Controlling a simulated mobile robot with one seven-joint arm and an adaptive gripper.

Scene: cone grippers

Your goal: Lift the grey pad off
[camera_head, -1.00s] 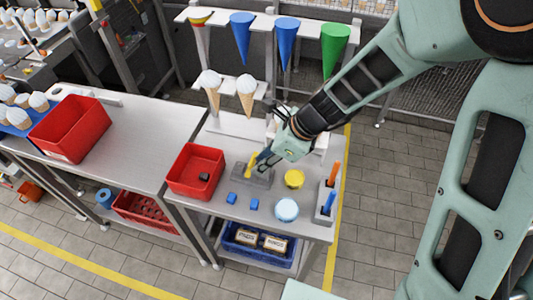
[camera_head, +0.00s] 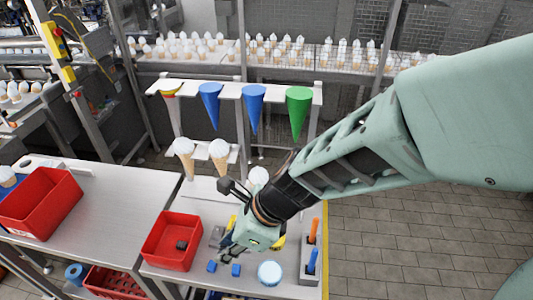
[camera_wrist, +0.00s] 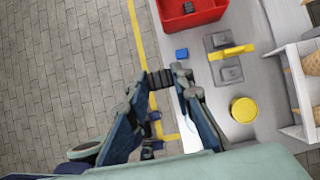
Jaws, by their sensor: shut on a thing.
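My gripper (camera_wrist: 160,80) is shut on a dark grey ridged pad (camera_wrist: 161,77), which spans the gap between the two fingertips in the wrist view. The pad is clear of the grey fixture (camera_wrist: 229,74) with the yellow bar (camera_wrist: 232,51), which lies on the bench to the right in that view. In the head view my gripper (camera_head: 229,252) hangs over the front part of the bench. Its wrist partly hides the fixture and the yellow disc behind it, and the pad cannot be made out there.
A red bin (camera_head: 155,260) holding a small dark block (camera_head: 181,244) stands left on the bench. Blue blocks (camera_head: 236,270) and a pale blue disc (camera_head: 270,273) lie near the front. A yellow disc (camera_wrist: 243,110) and upright tools (camera_head: 314,231) stand right. Cones hang behind.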

